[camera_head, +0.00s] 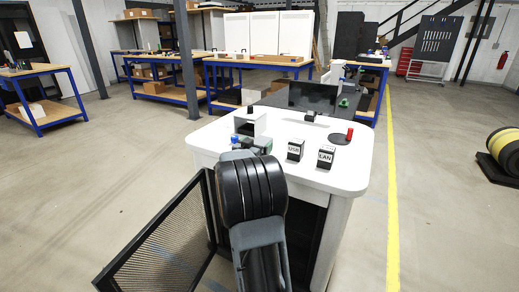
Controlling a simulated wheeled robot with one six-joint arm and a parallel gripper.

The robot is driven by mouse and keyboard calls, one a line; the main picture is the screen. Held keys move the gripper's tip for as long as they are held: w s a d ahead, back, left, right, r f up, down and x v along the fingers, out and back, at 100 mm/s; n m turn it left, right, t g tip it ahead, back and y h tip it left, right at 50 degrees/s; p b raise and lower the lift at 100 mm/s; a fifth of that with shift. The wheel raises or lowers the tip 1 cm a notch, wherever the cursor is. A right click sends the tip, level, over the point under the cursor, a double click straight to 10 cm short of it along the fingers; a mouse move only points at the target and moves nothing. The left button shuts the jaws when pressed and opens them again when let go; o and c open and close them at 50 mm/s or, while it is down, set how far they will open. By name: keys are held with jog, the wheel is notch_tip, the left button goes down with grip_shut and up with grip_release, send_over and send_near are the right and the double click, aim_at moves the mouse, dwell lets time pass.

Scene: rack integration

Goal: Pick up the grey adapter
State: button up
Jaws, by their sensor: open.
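My arm reaches up from the bottom to the near edge of the white table (220,133). My gripper (246,151) shows only in part beyond the thick black wrist, and its jaws are open. I cannot make out a grey adapter for certain; the wrist hides part of the table's near left. Two small dark boxes stand to the right of the gripper, one labelled USB (295,150) and one labelled LAN (326,157). A small blue object (235,138) is close beyond the gripper.
A red cylinder (350,134) stands on a dark disc at the right. A dark monitor (312,97) is at the back. An open mesh door (160,240) juts out at the lower left. The table's right front corner is clear.

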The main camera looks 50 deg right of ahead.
jog(key=shift+c, duration=0.2)
jog(key=c, duration=1.1)
jog(key=shift+c, duration=0.2)
jog(key=shift+r, duration=0.2)
